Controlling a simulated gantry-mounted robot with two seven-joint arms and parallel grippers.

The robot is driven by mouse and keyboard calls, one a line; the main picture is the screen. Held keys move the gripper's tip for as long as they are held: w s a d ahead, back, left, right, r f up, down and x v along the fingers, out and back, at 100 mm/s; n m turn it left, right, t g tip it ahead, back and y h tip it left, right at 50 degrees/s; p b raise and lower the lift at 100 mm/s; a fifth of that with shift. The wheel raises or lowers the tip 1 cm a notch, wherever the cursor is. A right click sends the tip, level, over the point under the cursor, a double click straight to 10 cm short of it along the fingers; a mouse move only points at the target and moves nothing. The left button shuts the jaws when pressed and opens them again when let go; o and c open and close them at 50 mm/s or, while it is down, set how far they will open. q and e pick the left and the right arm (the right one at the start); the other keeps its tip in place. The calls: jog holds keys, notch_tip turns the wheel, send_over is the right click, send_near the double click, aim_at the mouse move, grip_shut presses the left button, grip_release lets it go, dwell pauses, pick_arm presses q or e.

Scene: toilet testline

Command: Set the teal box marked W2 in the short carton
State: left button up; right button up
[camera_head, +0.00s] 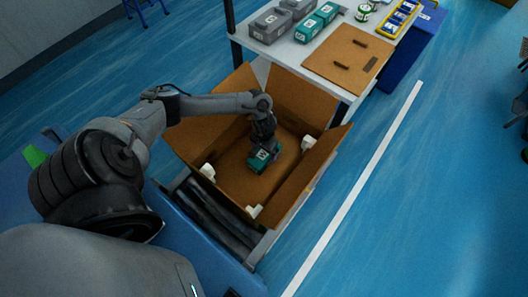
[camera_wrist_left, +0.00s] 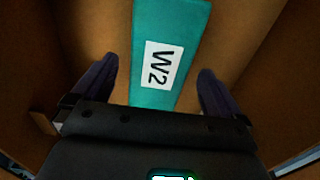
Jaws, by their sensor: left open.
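The teal box marked W2 (camera_head: 262,158) lies on the floor of the open carton (camera_head: 230,185) in the head view. In the left wrist view the teal box (camera_wrist_left: 185,25) shows its white W2 label between the fingers. My left gripper (camera_head: 265,146) reaches down into the carton, right above the box. In the left wrist view my left gripper (camera_wrist_left: 158,88) is open, with a finger on each side of the box and visible gaps between. The underside of the box is hidden. My right gripper is not in view.
Raised brown flaps surround the carton, with white pieces (camera_head: 254,211) at its corners. A white table (camera_head: 290,55) behind it carries grey boxes (camera_head: 270,24), more teal boxes (camera_head: 308,30), a brown board (camera_head: 348,57) and a yellow-edged tray (camera_head: 397,18).

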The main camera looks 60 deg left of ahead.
aim_at(264, 153)
pick_arm(q)
notch_tip(264, 153, up, 7)
jog(key=shift+f+p, duration=0.1)
jog(key=shift+p, duration=0.9)
